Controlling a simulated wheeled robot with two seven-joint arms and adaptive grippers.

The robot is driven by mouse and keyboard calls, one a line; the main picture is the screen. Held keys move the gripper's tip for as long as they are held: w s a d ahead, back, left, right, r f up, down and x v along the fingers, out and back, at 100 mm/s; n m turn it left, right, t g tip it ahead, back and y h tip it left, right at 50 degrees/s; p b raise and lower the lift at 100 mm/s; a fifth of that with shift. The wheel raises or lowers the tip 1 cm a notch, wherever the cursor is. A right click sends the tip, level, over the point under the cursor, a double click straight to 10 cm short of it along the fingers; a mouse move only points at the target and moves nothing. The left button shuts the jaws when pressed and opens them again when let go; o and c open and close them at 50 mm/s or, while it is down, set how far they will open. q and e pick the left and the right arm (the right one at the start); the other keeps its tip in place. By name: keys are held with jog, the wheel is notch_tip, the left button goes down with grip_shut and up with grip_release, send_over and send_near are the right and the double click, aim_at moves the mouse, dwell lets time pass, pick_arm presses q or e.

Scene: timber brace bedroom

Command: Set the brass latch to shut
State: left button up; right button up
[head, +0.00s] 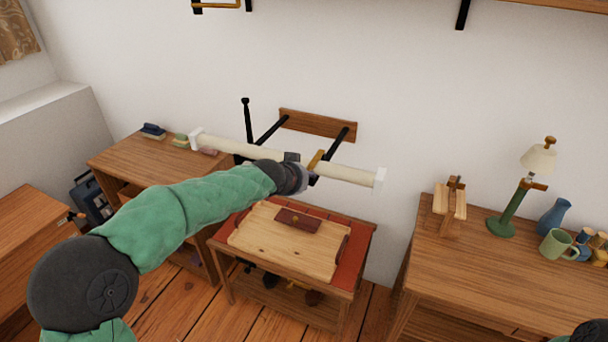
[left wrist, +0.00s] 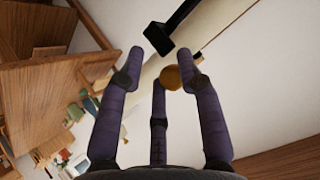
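The brass latch (head: 316,159) shows as a short brass piece by the pale bar (head: 345,174), near the right black bracket arm (head: 340,144). In the left wrist view the brass piece (left wrist: 171,77) looks rounded and lies in line with the space between my fingers. My left gripper (head: 302,178) is at the bar, just left of and below the latch. In the left wrist view its three purple fingers (left wrist: 160,58) are spread apart. I cannot tell whether any finger touches the brass. The latch's setting is not readable. My right gripper is out of view.
The wooden bracket plate (head: 318,124) is on the wall behind the bar. Below stands a small table with a wooden tray (head: 265,250). A desk at right holds a lamp (head: 538,160), a blue vase (head: 554,216) and a green mug (head: 556,243). Another cabinet (head: 130,165) stands at left.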

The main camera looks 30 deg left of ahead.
pick_arm(q)
jog(key=shift+o, duration=0.6)
jog(key=shift+w+a+f, duration=0.1)
jog(key=shift+f, duration=0.25)
jog(key=shift+r, duration=0.35)
jog(key=v, duration=1.2)
jog(key=shift+f, duration=0.15)
jog(key=d+f+n+g+h+p, duration=0.15)
jog(key=d+f, duration=0.25)
jog(key=f, duration=0.5)
jog(key=d+f+g+h, duration=0.15)
jog(key=d+f, duration=0.25)
jog(key=f, duration=0.6)
jog(key=d+f+g, duration=0.2)
jog(key=d+f, duration=0.2)
jog(key=f, duration=0.5)
jog(key=s+d+f+n+g+p, duration=0.1)
jog(key=s+d+f, duration=0.3)
jog(key=s+f, duration=0.6)
jog(key=s+d+f+n+g+h+p, duration=0.1)
jog(key=s+d+f+n+g, duration=0.2)
jog(key=s+f, duration=0.7)
jog(key=shift+s+d+f+n+g+h, duration=0.35)
jog(key=shift+d+f+g, duration=0.3)
jog(key=shift+d, duration=0.5)
